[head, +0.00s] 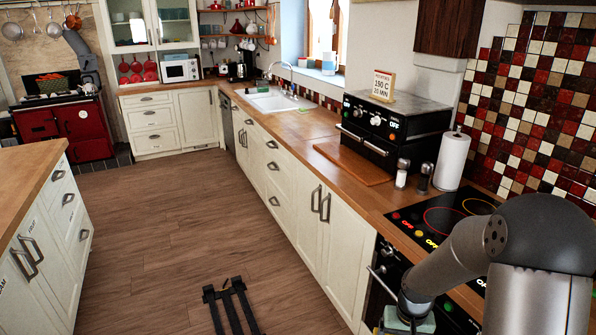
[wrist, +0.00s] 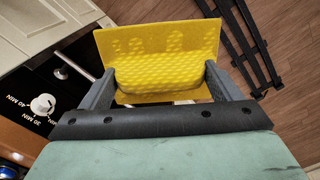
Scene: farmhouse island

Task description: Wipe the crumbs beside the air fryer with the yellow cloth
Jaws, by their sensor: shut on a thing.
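The yellow cloth (wrist: 165,45) is held between the two fingers of my gripper (wrist: 160,85) in the wrist view. It has a bumpy texture and spreads out flat beyond the fingers. In the head view my gripper is at the bottom edge, low in front of the oven, mostly cut off, and the cloth is not visible there. A black boxy appliance with knobs, which looks like the air fryer (head: 392,122), stands on the wooden counter (head: 300,122) far from my gripper. I cannot make out crumbs in either view.
A wooden board (head: 352,163) lies in front of the appliance. A paper towel roll (head: 452,160), a white shaker (head: 401,173) and a dark grinder (head: 425,178) stand to its right. The black cooktop (head: 440,215) is nearer. Counter left of the appliance looks clear towards the sink (head: 270,100).

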